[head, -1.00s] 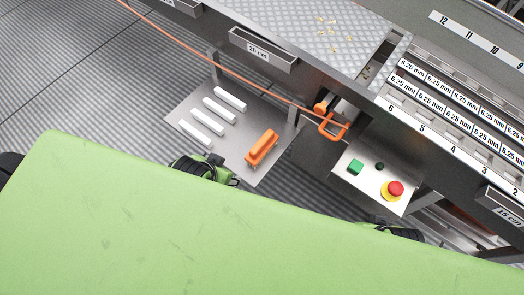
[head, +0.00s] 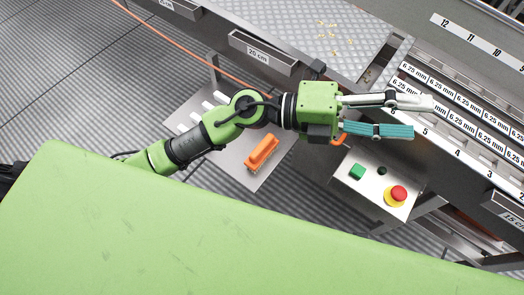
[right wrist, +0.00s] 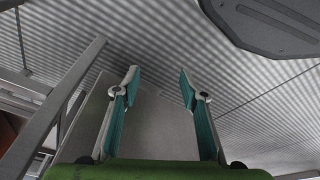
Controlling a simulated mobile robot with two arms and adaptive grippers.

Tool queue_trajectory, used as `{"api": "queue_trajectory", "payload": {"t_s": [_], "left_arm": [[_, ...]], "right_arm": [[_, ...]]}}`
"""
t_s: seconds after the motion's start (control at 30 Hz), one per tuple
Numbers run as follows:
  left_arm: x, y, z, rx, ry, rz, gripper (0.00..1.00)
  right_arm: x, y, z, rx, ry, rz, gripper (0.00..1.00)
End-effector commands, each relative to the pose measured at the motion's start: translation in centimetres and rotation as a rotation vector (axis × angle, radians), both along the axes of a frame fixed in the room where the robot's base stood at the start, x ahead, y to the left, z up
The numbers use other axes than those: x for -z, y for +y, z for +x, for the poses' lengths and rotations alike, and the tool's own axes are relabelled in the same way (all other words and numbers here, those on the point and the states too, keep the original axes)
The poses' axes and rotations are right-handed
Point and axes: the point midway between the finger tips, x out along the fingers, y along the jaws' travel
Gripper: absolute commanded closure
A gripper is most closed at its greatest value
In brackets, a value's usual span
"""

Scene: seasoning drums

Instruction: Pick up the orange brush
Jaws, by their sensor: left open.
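The orange brush (head: 262,152) lies on a grey metal shelf plate (head: 256,181) in the head view, beside and below my left forearm. My left gripper (head: 412,117) is open and empty. It reaches out to the right, past the brush, above the machine's edge near the control panel. My right gripper (right wrist: 158,76) shows only in the right wrist view, its two teal-padded fingers spread apart with nothing between them. The brush does not show in the right wrist view.
White bars (head: 211,105) on the plate are partly hidden by my left arm. A control panel (head: 372,183) has a green button and a red emergency stop (head: 397,193). An orange hose (head: 190,50) runs along the machine. In the right wrist view, a metal frame post (right wrist: 55,110) stands at left.

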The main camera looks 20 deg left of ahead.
Motion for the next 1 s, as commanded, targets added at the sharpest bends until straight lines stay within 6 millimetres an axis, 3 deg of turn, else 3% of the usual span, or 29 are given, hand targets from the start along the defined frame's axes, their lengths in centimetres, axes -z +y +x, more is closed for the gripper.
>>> {"api": "queue_trajectory", "payload": {"t_s": [0.07,0.17,0.2,0.3,0.4,0.5,0.63,0.77,1.0], "left_arm": [[5.0,-0.6,-1.6,0.119,-0.092,0.226,0.49],[12.0,1.1,-2.4,0.238,-0.170,0.533,0.49],[14.7,2.6,-2.1,0.274,-0.193,0.662,0.49],[20.5,7.9,-0.5,0.329,-0.220,0.987,0.49],[23.9,14.2,1.8,0.342,-0.214,1.276,0.49],[25.3,19.8,3.9,0.327,-0.189,1.503,0.49],[25.5,24.4,5.4,0.302,-0.156,1.678,0.49],[26.2,26.1,5.9,0.290,-0.139,1.742,0.49],[30.9,26.1,5.8,0.293,-0.136,1.744,0.49]], "right_arm": [[1.7,0.0,-0.4,-0.001,0.009,-0.001,0.61],[3.6,-0.1,-1.1,-0.003,0.018,-0.002,0.61],[4.4,-0.2,-1.4,-0.003,0.022,-0.002,0.61],[6.1,-0.2,-2.0,-0.005,0.028,-0.002,0.61],[7.6,-0.3,-2.7,-0.006,0.035,-0.004,0.61],[8.7,-0.4,-3.2,-0.007,0.040,-0.004,0.61],[9.5,-0.5,-3.7,-0.008,0.043,-0.004,0.61],[9.5,-0.4,-3.6,-0.008,0.041,-0.003,0.61],[8.0,-0.3,-2.5,-0.006,0.029,-0.003,0.61]]}}
